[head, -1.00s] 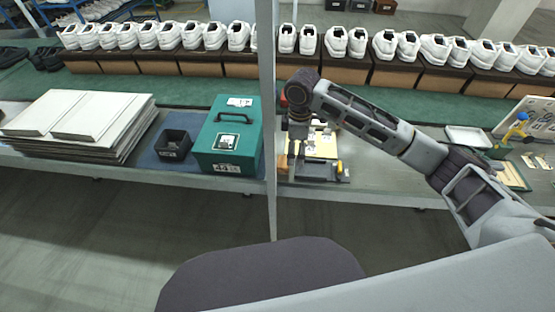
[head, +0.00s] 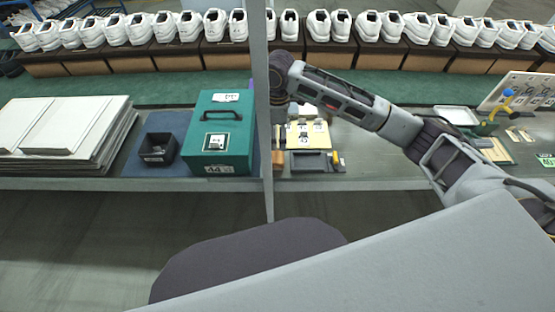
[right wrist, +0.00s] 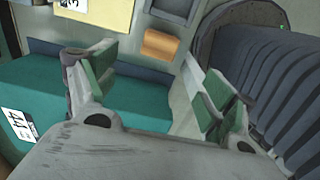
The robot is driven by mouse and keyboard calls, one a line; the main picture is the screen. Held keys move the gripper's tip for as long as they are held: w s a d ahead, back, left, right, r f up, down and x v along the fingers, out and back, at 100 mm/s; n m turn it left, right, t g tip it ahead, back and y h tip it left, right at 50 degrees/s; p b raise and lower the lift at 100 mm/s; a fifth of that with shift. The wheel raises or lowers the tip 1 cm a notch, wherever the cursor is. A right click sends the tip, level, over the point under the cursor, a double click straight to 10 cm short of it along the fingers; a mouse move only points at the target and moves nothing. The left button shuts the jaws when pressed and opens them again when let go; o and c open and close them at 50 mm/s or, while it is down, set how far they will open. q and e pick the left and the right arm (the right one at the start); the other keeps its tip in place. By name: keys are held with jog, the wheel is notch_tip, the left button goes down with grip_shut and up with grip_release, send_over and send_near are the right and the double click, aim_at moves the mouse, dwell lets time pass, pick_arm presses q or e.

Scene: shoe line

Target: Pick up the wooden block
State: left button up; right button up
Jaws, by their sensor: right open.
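The wooden block (right wrist: 160,45) is a small orange-brown piece lying on the bench in the upper middle of the right wrist view. In the head view the wooden block (head: 279,158) shows just right of the metal post. My right gripper (right wrist: 153,78) is open and empty, with its green-padded fingers apart and the block beyond them, between their lines. In the head view my right gripper (head: 279,112) points down over the bench, partly hidden by the post. My left gripper is not in view.
The metal post (head: 262,90) stands close to the gripper. A green case (head: 238,150) and a black bin (head: 158,148) stand left of it. A dark tray (head: 308,161) and yellow cards (head: 309,136) lie right of the block. White shoes line the back.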

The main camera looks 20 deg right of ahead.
jog(key=f, duration=0.1)
send_over(278, 156)
notch_tip(278, 156, down, 6)
jog(key=shift+a+f+b, duration=0.1)
jog(key=shift+f+b, duration=0.15)
jog(key=shift+b, duration=0.05)
jog(key=shift+f, duration=0.5)
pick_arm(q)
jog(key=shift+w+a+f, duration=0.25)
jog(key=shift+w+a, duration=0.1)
pick_arm(e)
jog(key=shift+s+f, duration=0.1)
jog(key=shift+f, duration=2.45)
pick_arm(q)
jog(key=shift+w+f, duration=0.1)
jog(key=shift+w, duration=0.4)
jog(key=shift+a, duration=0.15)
pick_arm(e)
jog(key=shift+c, duration=0.4)
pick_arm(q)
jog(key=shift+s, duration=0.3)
pick_arm(e)
jog(key=c, duration=1)
